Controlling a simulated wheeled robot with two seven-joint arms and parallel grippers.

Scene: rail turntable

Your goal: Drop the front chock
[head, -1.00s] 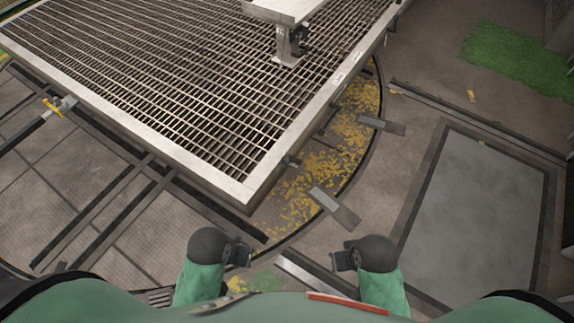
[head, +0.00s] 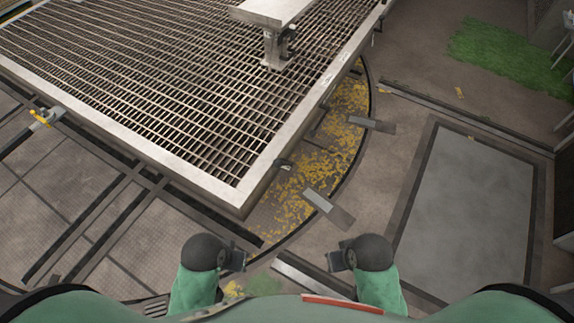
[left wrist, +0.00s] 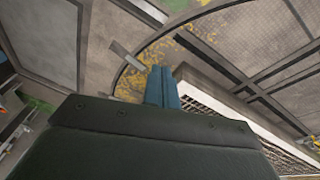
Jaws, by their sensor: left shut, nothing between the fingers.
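No part that I can clearly identify as the front chock shows. A grated deck (head: 218,196) with a pale metal frame fills the upper left of the head view. A small dark fitting (head: 284,165) sits on its near right side. My left gripper (head: 241,261) is low in the head view, short of the deck's near corner. Its two fingers are together and empty in the left wrist view (left wrist: 161,88). My right gripper (head: 332,262) is level with it on the right, and its finger gap is too small to tell. Neither gripper visibly touches anything.
Two flat metal plates, a near one (head: 328,209) and a far one (head: 370,125), lie across the curved pit rim beside yellow leaves (head: 290,188). A pedestal (head: 277,48) stands on the deck. A yellow-tipped bar (head: 41,118) is at left. Paving at right is open.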

